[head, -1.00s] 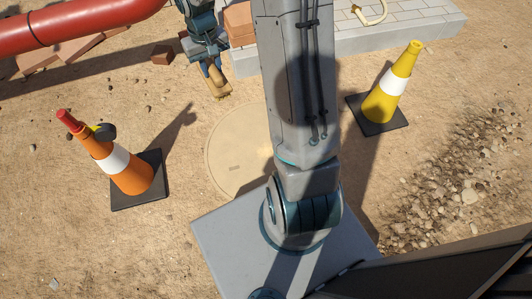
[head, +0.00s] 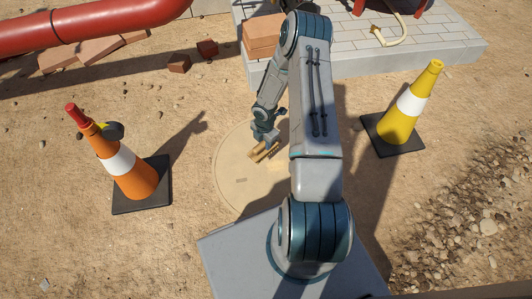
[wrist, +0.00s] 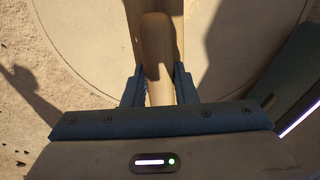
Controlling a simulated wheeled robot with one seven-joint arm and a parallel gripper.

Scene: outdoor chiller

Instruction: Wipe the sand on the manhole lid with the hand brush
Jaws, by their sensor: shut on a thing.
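The round, sand-coloured manhole lid (head: 235,170) lies flush in the ground in front of my base, partly covered by my arm and its shadow. My gripper (head: 264,143) is over the lid's far right part in the head view. In the wrist view my gripper (wrist: 159,88) is shut on the wooden handle of the hand brush (wrist: 155,45), with a finger on each side. The brush head (head: 262,154) points down at the lid; I cannot tell whether its bristles touch. The lid (wrist: 85,30) also fills the upper wrist view. Sand on it is hard to tell from its surface.
An orange cone (head: 134,178) stands left of the lid, and a yellow cone (head: 398,118) stands to the right. Bricks (head: 262,36) and a paved slab (head: 350,65) are behind. A red pipe (head: 90,25) crosses the far left. Gravel (head: 465,225) lies at right.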

